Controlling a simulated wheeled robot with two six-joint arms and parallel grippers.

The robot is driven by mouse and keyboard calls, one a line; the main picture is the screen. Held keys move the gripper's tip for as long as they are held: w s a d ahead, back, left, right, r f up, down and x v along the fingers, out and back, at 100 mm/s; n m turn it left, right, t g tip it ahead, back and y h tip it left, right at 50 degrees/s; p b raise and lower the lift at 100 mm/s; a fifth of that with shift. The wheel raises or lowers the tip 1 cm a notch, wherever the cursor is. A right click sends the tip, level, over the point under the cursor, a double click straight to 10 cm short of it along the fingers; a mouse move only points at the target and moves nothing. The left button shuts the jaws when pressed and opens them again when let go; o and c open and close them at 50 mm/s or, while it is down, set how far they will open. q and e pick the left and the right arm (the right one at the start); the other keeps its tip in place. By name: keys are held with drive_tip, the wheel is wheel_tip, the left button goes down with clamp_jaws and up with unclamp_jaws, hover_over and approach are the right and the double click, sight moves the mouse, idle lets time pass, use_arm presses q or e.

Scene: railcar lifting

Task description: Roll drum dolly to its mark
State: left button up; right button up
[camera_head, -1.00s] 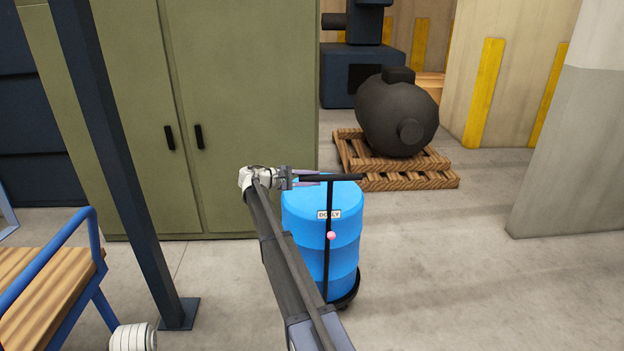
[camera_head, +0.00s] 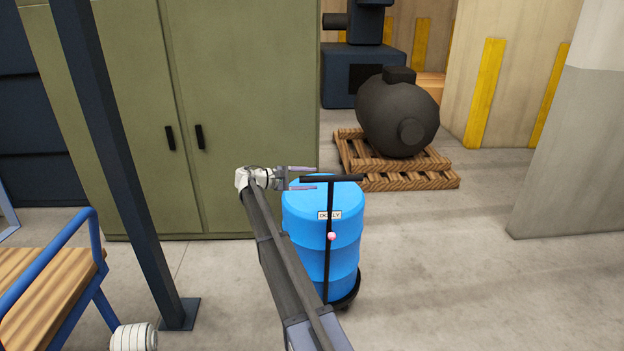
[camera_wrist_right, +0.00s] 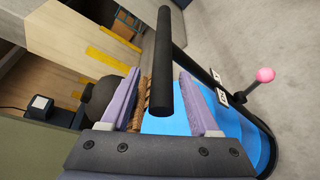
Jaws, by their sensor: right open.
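The drum dolly is a black wheeled base (camera_head: 346,292) carrying a blue drum (camera_head: 310,225), with a black T-handle (camera_head: 345,178), a "DOLLY" label and a pink ball on its post. The handle bar (camera_wrist_right: 161,55) also shows in the right wrist view, with the pink ball (camera_wrist_right: 265,75). My right gripper (camera_head: 316,179) is open at the handle's left end. In the wrist view its two fingers (camera_wrist_right: 160,75) stand either side of the bar's end, with gaps showing. No floor mark shows.
A green cabinet (camera_head: 240,90) stands behind and left of the drum. A dark blue post (camera_head: 130,190) and a wooden bench (camera_head: 45,285) are at left. A black tank (camera_head: 395,115) sits on a pallet (camera_head: 410,181) behind. A grey wall (camera_head: 575,150) is at right. Floor at front right is clear.

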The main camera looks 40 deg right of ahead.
sight(300, 179)
drive_tip(key=p+v, duration=0.1)
drive_tip(key=v, duration=0.5)
drive_tip(key=shift+w+a, duration=0.1)
drive_tip(key=shift+a, duration=0.1)
drive_tip(key=s+a+f+t+y, duration=0.25)
drive_tip(key=s+a+f, duration=0.45)
drive_tip(key=a, duration=0.5)
drive_tip(key=s+a+f+t+y, duration=0.1)
drive_tip(key=s+a+f+y, duration=0.3)
drive_tip(key=s+a, duration=0.6)
drive_tip(key=s+a+f+y, duration=0.3)
drive_tip(key=s+a+y, duration=0.1)
drive_tip(key=s+a, duration=0.65)
drive_tip(key=s+a+f+y, duration=0.3)
drive_tip(key=s+a, duration=0.7)
drive_tip(key=a, duration=0.1)
wheel_tip(300, 179, up, 14)
drive_tip(key=p, duration=1.3)
drive_tip(key=shift+a+f+p, duration=0.2)
drive_tip(key=shift+a+p, duration=0.2)
drive_tip(key=shift+a, duration=0.05)
drive_tip(key=shift+g+y, duration=0.25)
